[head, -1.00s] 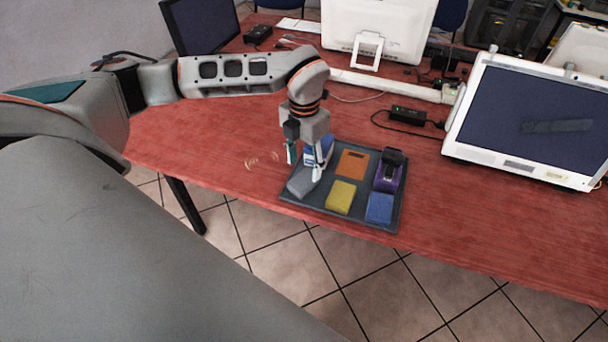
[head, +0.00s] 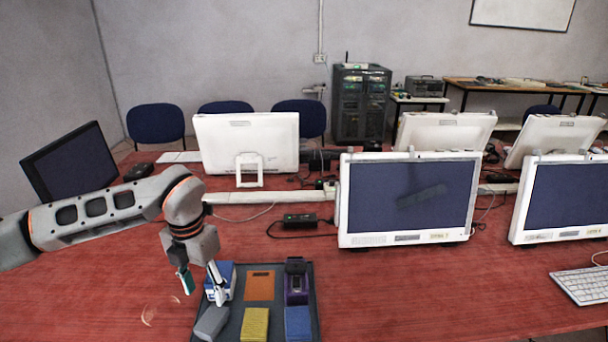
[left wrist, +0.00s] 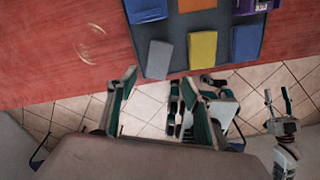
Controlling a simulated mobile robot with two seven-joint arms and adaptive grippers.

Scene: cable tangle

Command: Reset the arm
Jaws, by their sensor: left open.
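My left gripper (head: 202,283) points down over the left side of the dark tray (head: 311,300) on the red table, its fingers apart and nothing held between them. It also shows in the left wrist view (left wrist: 160,105), with floor tiles behind the open fingers. Around it, partly covered in the head view, are a blue-and-white item (head: 229,272) and a grey block (head: 210,322) on the tray. At the lower right of the left wrist view is a small gripper-like part (left wrist: 278,108), probably my right gripper; its jaw state is unclear.
The tray also holds an orange piece (head: 260,285), a yellow block (head: 255,324), a blue block (head: 298,322) and a purple-and-black device (head: 296,283). White monitors (head: 408,198) and a black adapter (head: 300,221) with cable stand behind.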

